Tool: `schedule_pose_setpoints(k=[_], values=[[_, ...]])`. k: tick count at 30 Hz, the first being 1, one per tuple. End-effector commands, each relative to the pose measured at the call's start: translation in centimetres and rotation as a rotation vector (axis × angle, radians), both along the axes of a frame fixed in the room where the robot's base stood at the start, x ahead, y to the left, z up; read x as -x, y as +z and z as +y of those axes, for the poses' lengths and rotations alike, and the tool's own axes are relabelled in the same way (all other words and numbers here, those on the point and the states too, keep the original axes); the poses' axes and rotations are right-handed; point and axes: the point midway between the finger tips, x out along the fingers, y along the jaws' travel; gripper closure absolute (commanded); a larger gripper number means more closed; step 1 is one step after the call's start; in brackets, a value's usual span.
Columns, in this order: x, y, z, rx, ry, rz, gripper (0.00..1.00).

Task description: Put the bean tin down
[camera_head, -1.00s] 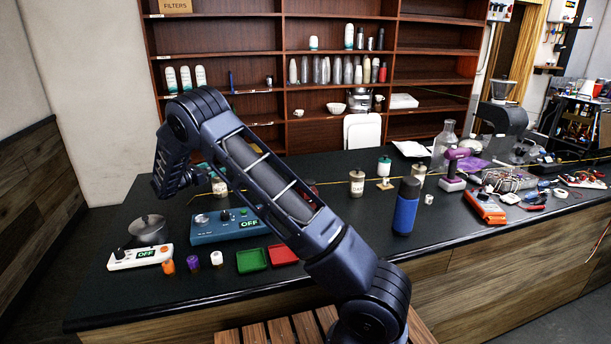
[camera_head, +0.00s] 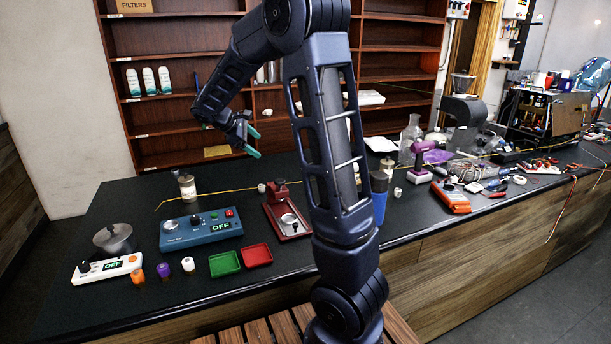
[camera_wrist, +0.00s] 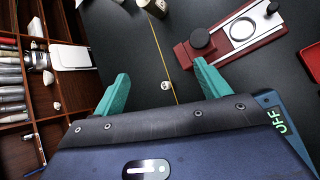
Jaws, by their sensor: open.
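Another tin (camera_wrist: 152,6) is cut off at the top of the wrist view.
The blue control box (camera_head: 202,230), red press stand (camera_head: 290,222), green tray (camera_head: 224,264) and red tray (camera_head: 257,255) stand near the front. A small white cup (camera_head: 262,188) is behind the stand. A blue flask (camera_head: 379,205) is partly hidden by my arm. Shelves rise behind.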

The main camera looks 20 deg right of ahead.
Motion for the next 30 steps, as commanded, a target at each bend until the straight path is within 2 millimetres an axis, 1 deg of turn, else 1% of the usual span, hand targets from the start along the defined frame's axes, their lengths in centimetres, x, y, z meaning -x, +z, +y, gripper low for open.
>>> schedule_pose_setpoints(k=[1,6,8,15,24,30], values=[[1.5,0.7,-1.1,-0.044,-0.037,-0.023,0.25],[6.2,2.0,-3.4,-0.186,-0.155,-0.091,0.25],[7.8,2.3,-4.1,-0.236,-0.197,-0.116,0.25],[14.5,3.3,-6.0,-0.424,-0.367,-0.223,0.25],[22.4,3.7,-6.9,-0.645,-0.577,-0.366,0.25],[27.2,3.3,-6.7,-0.786,-0.716,-0.467,0.25]])
